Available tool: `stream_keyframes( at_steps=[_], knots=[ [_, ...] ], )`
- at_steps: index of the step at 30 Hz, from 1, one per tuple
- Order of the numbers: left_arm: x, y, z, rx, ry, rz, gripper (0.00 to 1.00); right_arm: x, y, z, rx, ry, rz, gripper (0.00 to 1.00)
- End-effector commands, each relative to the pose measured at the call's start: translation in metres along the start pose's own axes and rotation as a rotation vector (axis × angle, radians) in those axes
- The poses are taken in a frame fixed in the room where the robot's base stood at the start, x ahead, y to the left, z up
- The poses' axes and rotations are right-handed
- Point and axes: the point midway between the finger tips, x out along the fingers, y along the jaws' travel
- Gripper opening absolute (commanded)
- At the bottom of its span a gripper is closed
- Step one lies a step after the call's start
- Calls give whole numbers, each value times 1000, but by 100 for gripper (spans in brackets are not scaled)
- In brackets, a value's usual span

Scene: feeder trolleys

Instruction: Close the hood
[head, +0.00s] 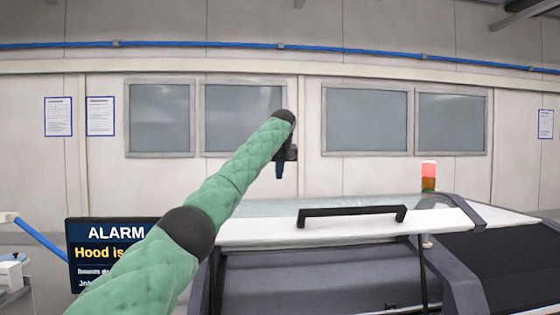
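The hood (280,233) has a white front edge, a glassy top and a black bar handle (352,212). It sits raised over the dark grey body of the machine, with an open gap under its front edge. My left gripper (280,170) points down beyond the bend of my green-sleeved arm, above and left of the handle and apart from it in the picture. It is small and dark, and its finger opening cannot be made out. My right gripper is not in view.
A lamp (428,176), lit red on top, stands behind the hood. A thin dark rod (423,275) rises under the hood's right part. A windowed wall closes the back.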

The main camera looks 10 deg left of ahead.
Motion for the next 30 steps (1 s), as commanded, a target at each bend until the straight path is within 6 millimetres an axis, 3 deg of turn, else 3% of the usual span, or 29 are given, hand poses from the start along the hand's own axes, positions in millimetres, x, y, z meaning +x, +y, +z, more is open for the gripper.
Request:
stream_keyframes(
  at_steps=[3, 9, 30],
  knots=[
    [12, 0, -1, 1, -1, -1, 0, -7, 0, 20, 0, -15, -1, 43],
    [39, 0, 1, 2, 1, 0, 0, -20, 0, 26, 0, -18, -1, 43],
    [47, 0, 39, 1, 1, 1, 0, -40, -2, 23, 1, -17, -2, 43]
  ],
)
